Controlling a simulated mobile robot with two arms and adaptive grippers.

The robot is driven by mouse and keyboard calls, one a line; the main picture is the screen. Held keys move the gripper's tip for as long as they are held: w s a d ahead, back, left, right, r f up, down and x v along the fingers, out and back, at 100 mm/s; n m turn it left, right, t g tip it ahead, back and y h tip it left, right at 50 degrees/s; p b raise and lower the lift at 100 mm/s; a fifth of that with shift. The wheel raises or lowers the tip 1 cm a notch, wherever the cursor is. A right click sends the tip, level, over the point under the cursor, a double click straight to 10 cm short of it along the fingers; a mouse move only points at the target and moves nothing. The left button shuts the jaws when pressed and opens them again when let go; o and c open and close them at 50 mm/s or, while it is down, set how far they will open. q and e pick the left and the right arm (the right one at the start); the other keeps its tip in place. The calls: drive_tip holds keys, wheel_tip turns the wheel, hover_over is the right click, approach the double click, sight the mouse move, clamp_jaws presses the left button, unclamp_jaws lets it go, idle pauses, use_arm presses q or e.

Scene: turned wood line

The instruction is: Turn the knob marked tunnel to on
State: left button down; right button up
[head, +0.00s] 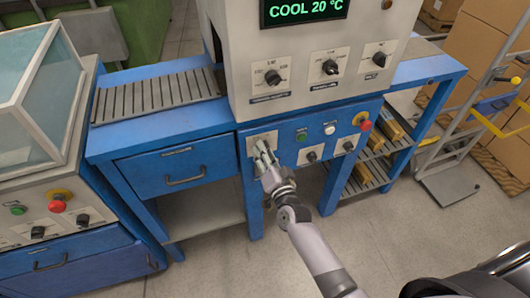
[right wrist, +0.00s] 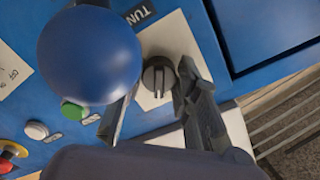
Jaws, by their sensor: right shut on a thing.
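The knob marked tunnel (right wrist: 158,77) is a dark round knob with a raised grip bar, on a pale plate (right wrist: 172,40) on the blue front panel. In the right wrist view its label shows only as "TUN", partly covered. My right gripper (head: 262,157) is at this plate in the head view and hides the knob there. In the right wrist view the fingers of my right gripper (right wrist: 157,92) are on both sides of the knob, shut on it. The plate's on and off marks cannot be read. My left gripper is not in view.
The blue panel also holds a green button (head: 302,135), a white button (head: 329,128), a red stop button (head: 365,125) and two dark knobs. Three knobs sit above, under a display reading "COOL 20 °C" (head: 306,9). A blue ball (right wrist: 90,55) covers part of the wrist view.

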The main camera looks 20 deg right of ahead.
idle(0.3)
drive_tip(key=o, duration=1.2)
drive_tip(key=shift+c, duration=0.2)
drive_tip(key=shift+s, duration=0.1)
drive_tip(key=s, duration=1.1)
drive_tip(key=shift+s+d, duration=0.25)
drive_tip(key=shift+s, duration=0.15)
